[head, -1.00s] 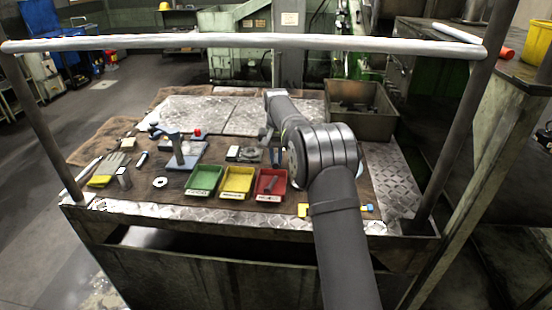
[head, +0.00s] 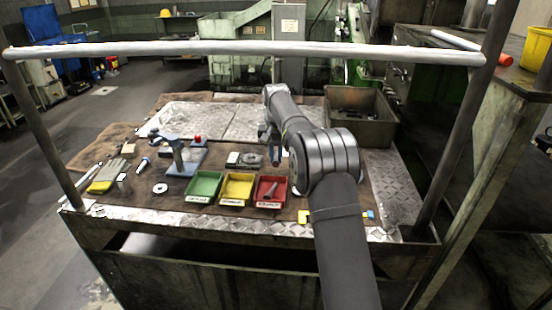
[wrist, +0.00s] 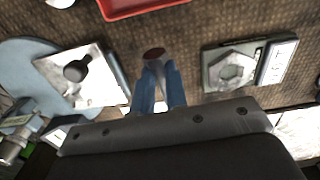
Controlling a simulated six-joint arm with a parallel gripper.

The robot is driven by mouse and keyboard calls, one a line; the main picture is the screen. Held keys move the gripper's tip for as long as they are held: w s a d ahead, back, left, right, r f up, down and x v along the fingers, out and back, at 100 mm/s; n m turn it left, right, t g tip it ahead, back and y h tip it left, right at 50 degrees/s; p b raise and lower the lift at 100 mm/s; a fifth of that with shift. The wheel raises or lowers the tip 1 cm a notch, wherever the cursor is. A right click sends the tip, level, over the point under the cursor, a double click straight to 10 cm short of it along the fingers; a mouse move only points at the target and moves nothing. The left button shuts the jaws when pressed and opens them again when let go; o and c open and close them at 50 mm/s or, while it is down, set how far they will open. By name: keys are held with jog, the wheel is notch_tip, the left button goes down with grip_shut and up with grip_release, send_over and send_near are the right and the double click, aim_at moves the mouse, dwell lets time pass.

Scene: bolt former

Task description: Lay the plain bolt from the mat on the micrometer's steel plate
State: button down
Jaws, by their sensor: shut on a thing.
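My gripper (head: 273,155) hangs above the mat (head: 222,170), right of the micrometer stand (head: 180,158). In the wrist view its blue fingers (wrist: 158,78) are shut on a bolt (wrist: 154,54), which shows a round reddish-brown end and a shiny part between the fingers. The rest of the bolt is hidden. The micrometer's pale steel plate (wrist: 108,88) lies left of the fingers on a blue-grey base. A dark rounded thing (wrist: 77,69) shows over the plate; I cannot tell what it is. The bolt is apart from the plate.
A grey block with a hexagonal recess (wrist: 232,68) and a display are right of the fingers. Green (head: 204,187), yellow (head: 237,189) and red (head: 270,191) trays stand in front; the red one holds a bolt. A metal bin (head: 358,128) stands back right. A rail (head: 240,48) crosses the view.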

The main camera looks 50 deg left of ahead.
jog(key=shift+w+d+r+m, duration=0.2)
jog(key=shift+w+m, duration=0.25)
jog(key=shift+m, duration=0.25)
jog(key=w+d+r+m+y, duration=0.1)
jog(key=w+m, duration=0.1)
jog(key=m, duration=0.2)
jog(key=w+d+r+m+t+y, duration=0.1)
jog(key=w+m, duration=0.1)
jog(key=m, duration=0.2)
jog(key=w+d+r+m+t+y, duration=0.1)
jog(key=w+m, duration=0.1)
jog(key=m, duration=0.3)
jog(key=shift+d, duration=0.4)
jog(key=m, duration=0.1)
jog(key=w+d+r+m+t, duration=0.1)
jog(key=m+t, duration=0.1)
jog(key=m, duration=0.1)
jog(key=shift+w+d+r, duration=0.15)
jog(key=shift+w+d, duration=0.1)
jog(key=shift+w, duration=0.1)
jog(key=shift+f, duration=2.2)
jog(key=shift+f, duration=0.6)
jog(key=c, duration=1.4)
grip_release()
jog(key=shift+o, duration=0.2)
jog(key=shift+d+f, duration=0.1)
jog(key=shift+f, duration=0.05)
